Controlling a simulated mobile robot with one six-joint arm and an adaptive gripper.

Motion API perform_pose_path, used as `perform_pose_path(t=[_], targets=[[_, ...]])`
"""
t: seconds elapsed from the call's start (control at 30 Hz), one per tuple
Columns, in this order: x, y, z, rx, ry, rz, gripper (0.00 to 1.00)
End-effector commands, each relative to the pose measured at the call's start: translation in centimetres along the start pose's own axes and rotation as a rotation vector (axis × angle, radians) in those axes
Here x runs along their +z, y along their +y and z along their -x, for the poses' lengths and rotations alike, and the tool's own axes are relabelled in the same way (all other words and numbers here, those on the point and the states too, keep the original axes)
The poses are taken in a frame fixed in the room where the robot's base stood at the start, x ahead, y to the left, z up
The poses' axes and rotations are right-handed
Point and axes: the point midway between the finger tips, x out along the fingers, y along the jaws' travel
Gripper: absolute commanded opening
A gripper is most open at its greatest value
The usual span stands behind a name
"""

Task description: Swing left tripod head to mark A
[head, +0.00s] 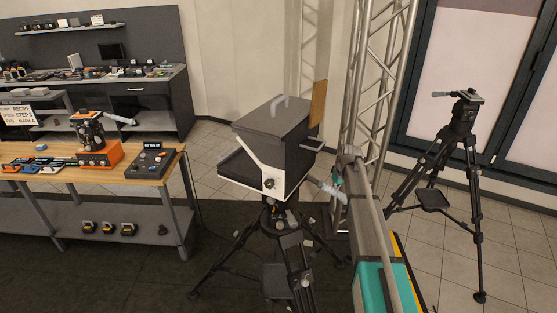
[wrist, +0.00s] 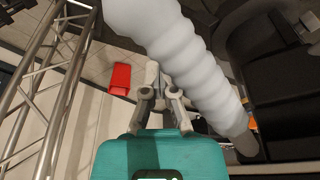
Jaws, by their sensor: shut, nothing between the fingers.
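The left tripod (head: 290,240) stands mid-view in the head view and bears a dark hooded box (head: 275,125) with a white side bracket. Its ribbed light grey pan handle (head: 325,188) points right, toward my arm's end. In the wrist view the handle (wrist: 190,65) runs large from top left to lower right. My gripper (wrist: 161,88) is shut and empty, with its fingers close beside the handle's left side; I cannot tell whether they touch. The fingertips are not clear in the head view. I cannot make out mark A on the tripod head.
A truss tower (head: 375,90) stands just behind my arm. A second tripod (head: 460,140) stands at the right by the windows. A wooden workbench (head: 60,178) with devices is at the left. A red object (wrist: 120,78) lies near the truss in the wrist view.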

Motion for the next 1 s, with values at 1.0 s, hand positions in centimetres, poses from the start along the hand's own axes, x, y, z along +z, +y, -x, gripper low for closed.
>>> perform_pose_path(t=[1.0], targets=[[-1.1, 0.8, -0.3, 0.0, 0.0, 0.0, 0.0]])
